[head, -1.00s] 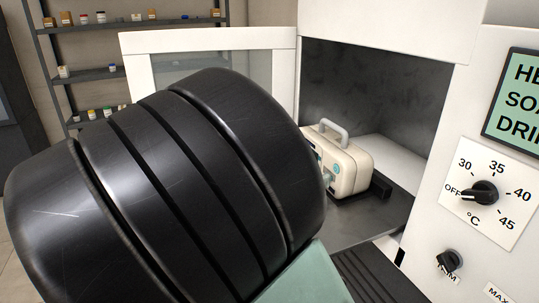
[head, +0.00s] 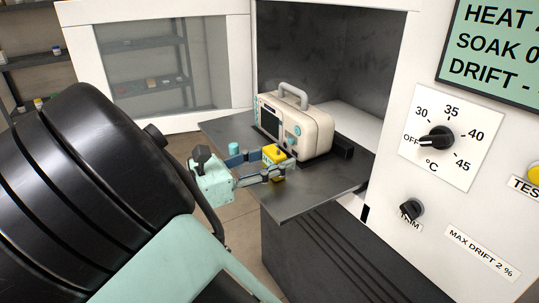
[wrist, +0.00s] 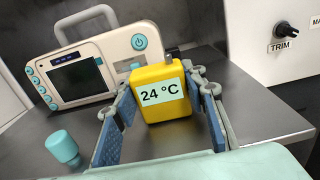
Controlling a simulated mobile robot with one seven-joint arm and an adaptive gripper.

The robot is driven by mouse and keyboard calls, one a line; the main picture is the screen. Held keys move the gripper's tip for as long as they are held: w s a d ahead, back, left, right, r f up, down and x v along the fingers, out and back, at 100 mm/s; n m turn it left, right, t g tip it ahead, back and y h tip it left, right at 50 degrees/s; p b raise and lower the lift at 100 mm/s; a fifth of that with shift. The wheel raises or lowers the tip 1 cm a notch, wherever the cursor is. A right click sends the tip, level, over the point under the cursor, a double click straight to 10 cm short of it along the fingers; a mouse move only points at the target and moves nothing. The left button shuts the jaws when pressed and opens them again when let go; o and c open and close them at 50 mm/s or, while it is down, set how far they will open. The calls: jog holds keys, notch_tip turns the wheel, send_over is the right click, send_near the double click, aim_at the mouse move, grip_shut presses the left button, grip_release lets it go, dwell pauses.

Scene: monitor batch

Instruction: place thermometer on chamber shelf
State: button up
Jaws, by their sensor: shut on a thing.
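The yellow thermometer (head: 276,154) is a small block with a display reading 24 °C, seen upright in the wrist view (wrist: 160,92). My gripper (head: 272,166) is shut on it, one finger on each side, as the wrist view also shows (wrist: 160,86). It is over the grey chamber shelf (head: 310,196), in front of the cream monitor. I cannot tell whether its base touches the shelf, which also shows in the wrist view (wrist: 255,115).
The cream monitor (head: 310,132) with a grey handle stands on the shelf, close behind the thermometer. A teal cylinder (wrist: 62,148) stands on the shelf at left. The chamber door (head: 240,60) is open. Bare shelf lies to the right.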

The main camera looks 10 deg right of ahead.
jog(key=o, duration=1.2)
jog(key=shift+a+r, duration=0.2)
jog(key=shift+a, duration=0.05)
jog(key=p+v, duration=0.3)
jog(key=v, duration=0.8)
jog(key=shift+a, duration=0.2)
jog(key=shift+s, duration=0.15)
